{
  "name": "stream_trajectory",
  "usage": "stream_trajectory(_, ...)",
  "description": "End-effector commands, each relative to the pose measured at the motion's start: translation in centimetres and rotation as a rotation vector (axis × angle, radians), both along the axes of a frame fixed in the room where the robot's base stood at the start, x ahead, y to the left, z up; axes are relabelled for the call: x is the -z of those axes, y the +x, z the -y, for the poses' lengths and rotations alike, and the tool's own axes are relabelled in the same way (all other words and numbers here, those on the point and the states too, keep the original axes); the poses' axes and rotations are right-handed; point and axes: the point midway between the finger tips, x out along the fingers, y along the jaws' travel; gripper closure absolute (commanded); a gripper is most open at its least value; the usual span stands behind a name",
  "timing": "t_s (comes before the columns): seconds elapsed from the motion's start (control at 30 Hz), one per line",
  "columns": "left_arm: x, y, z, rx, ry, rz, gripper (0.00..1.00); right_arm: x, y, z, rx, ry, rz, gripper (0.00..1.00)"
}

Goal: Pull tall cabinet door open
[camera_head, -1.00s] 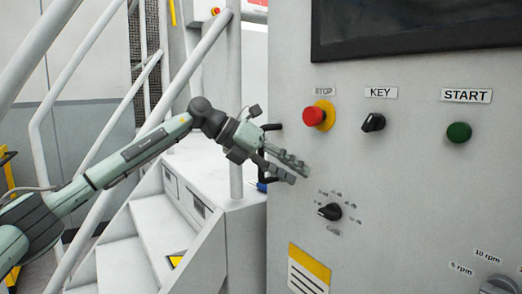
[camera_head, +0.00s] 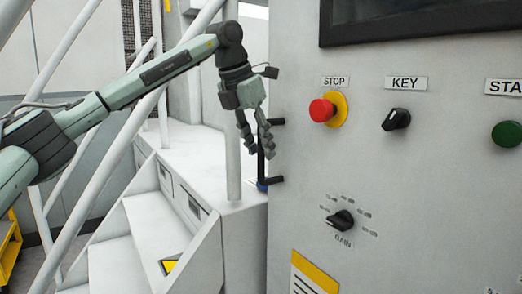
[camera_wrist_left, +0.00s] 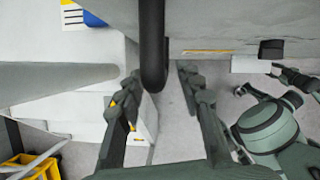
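The tall grey cabinet (camera_head: 430,190) fills the right of the head view; its door shows no visible gap. A black upright bar handle (camera_head: 261,168) sits at its left edge. My left gripper (camera_head: 258,152) points down at the handle, fingers apart, and partly hides the bar. In the left wrist view the black handle (camera_wrist_left: 153,45) runs down toward the space between the open fingertips (camera_wrist_left: 157,84). I cannot tell whether they touch it. Parts of my other arm seem to show at the right of that view, but its finger state is unclear.
On the cabinet front are a red stop button (camera_head: 322,110), a key switch (camera_head: 396,119), a green start button (camera_head: 508,134) and a gain knob (camera_head: 341,220). White stairs (camera_head: 125,235) with handrails stand left of the cabinet, close under my left arm.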

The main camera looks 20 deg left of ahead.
Motion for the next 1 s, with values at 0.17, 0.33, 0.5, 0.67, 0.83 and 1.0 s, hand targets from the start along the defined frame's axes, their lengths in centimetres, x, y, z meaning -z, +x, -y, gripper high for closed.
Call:
stream_trajectory(0.17,1.27,0.48,0.25,0.0,0.0,0.001,0.64,-0.01,0.26,0.03,0.0,0.001,0.005,0.6)
stream_trajectory(0.33,1.47,0.55,0.27,0.0,-0.001,0.002,0.64,-0.01,0.55,0.03,0.0,0.0,0.008,0.6)
stream_trajectory(0.5,1.44,0.55,0.28,0.0,-0.001,0.002,0.72,-0.06,0.79,0.03,0.0,0.001,0.012,0.6)
stream_trajectory(0.67,1.43,0.54,0.28,0.0,-0.001,0.002,0.91,-0.09,0.88,0.01,-0.001,0.001,0.014,0.6)
stream_trajectory(0.83,1.4,0.54,0.28,0.001,-0.001,0.002,1.0,-0.09,0.87,0.0,-0.001,0.001,0.014,0.6)
stream_trajectory(1.0,1.39,0.54,0.29,0.001,-0.001,0.002,1.0,-0.08,0.86,-0.01,-0.001,0.001,0.013,0.6)
